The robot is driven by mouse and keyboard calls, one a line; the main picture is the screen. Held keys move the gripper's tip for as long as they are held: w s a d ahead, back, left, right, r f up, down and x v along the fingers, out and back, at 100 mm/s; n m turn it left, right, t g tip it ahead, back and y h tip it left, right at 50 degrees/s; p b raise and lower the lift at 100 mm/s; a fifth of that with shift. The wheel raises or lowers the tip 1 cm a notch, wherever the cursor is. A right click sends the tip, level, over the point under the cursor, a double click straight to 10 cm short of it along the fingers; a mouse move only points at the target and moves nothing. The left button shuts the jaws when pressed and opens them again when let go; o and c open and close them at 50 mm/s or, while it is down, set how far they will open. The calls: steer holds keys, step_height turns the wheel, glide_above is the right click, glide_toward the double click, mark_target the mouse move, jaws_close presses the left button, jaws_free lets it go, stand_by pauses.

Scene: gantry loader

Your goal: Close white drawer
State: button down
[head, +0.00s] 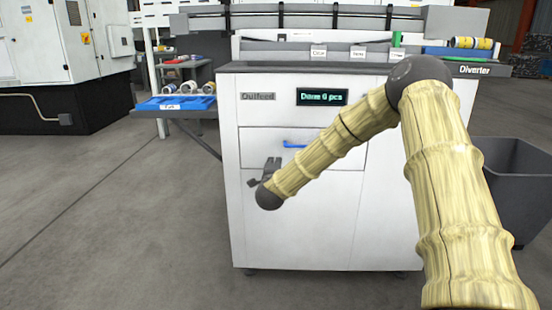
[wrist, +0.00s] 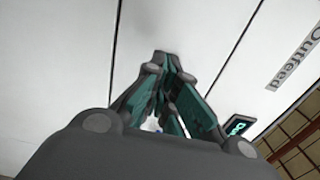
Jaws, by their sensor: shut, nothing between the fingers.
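The white drawer (head: 258,140) is in the upper part of the white outfeed cabinet (head: 325,235) in the head view. Its blue handle (head: 294,145) shows partly, with my arm across its right side. The drawer front looks flush or nearly flush with the cabinet; I cannot tell whether a small gap remains. My gripper (head: 272,163) is at the lower left of the drawer front, left of and below the handle. In the wrist view my gripper (wrist: 165,62) is shut and empty, its fingertips against or close to a white panel (wrist: 195,30); contact is unclear.
A display (head: 321,97) reading "Done 0 pcs" sits above the drawer. A dark bin (head: 515,180) stands at the right. The floor at the left front is clear.

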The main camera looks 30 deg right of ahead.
steer(key=a+p+v, duration=0.1)
steer(key=v, duration=0.7)
steer(key=s+a+f+n+g+y, duration=0.1)
steer(key=s+a+f+n+y, duration=0.15)
steer(key=a+f+n, duration=0.4)
steer(key=s+a+f+n+g+y, duration=0.1)
steer(key=s+a+f+y, duration=0.2)
steer(key=f, duration=0.7)
steer(key=s+a+f+n+g+y, duration=0.1)
steer(key=s+a+f+n+y, duration=0.1)
steer(key=s+a+f+n, duration=0.45)
steer(key=s+a+f+n+g+y, duration=0.1)
steer(key=s+a+f+n+g, duration=0.25)
steer(key=s+f, duration=0.75)
steer(key=s+a+f+n+g+y, duration=0.25)
steer(key=s+f+g, duration=0.4)
steer(key=s, duration=0.75)
steer(key=s+f+n+g+h, duration=0.1)
steer(key=s+f+n, duration=0.1)
steer(key=s, duration=0.6)
steer(key=s+f+n+g, duration=0.1)
steer(key=s+f+n, duration=0.1)
steer(key=s, duration=0.5)
step_height(320, 180, up, 28)
steer(key=p, duration=2.8)
